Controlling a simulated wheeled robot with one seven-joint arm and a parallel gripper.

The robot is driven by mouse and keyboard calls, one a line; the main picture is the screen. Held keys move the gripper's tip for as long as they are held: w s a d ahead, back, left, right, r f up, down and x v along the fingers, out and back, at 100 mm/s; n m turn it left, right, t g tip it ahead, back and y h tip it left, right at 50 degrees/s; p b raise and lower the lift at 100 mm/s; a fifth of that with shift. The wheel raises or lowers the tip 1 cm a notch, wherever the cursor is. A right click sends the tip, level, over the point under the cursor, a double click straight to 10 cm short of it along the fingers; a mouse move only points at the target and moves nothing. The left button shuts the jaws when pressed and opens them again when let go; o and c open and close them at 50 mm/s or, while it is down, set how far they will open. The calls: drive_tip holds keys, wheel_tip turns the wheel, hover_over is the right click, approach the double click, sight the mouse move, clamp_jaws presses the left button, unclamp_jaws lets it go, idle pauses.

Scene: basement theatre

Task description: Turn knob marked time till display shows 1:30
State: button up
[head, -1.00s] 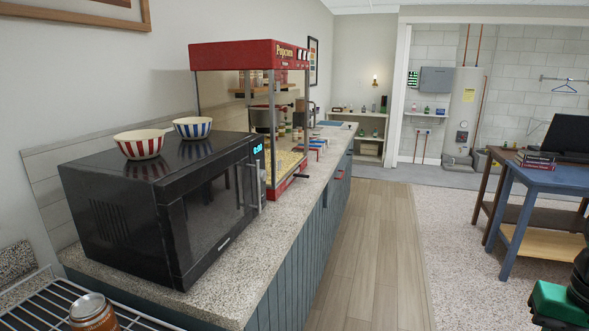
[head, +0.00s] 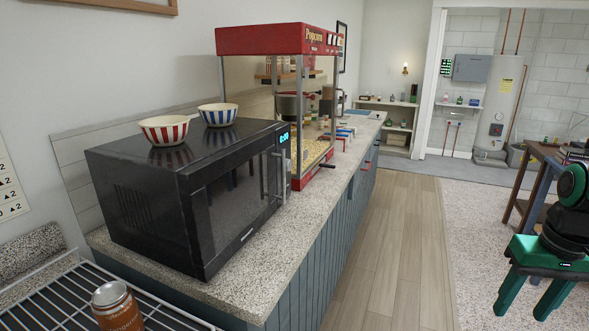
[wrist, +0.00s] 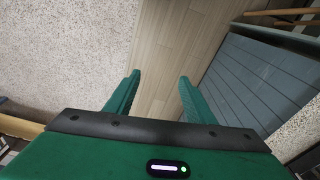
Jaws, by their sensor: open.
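A black microwave (head: 190,195) stands on the speckled counter in the head view, its door facing right. Its small cyan display (head: 284,137) sits at the top of the control panel; it seems to read 0:00, but the digits are tiny. The panel is seen at a steep angle and partly behind the door handle, so I cannot make out the knob marked time. My gripper (head: 520,290) is at the right edge of the head view, well away from the microwave. In the wrist view my gripper (wrist: 158,92) is open and empty, with floor below.
A striped red bowl (head: 167,130) and a striped blue bowl (head: 218,115) sit on the microwave. A red popcorn machine (head: 278,42) stands behind it on the counter (head: 245,285). A can (head: 118,308) is on a wire rack at front left. The wooden floor (head: 400,250) is clear.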

drive_tip(key=w+a+f+n+y, duration=0.1)
drive_tip(key=w+a+n, duration=0.25)
drive_tip(key=w, duration=0.65)
drive_tip(key=n+t+y, duration=0.5)
drive_tip(key=n+y, duration=0.8)
drive_tip(key=y, duration=0.3)
approach(291, 164)
drive_tip(key=shift+m, duration=0.25)
drive_tip(key=x, duration=0.8)
drive_tip(key=shift+s+a+f, duration=0.1)
drive_tip(key=shift+a, duration=0.05)
drive_tip(key=c, duration=1)
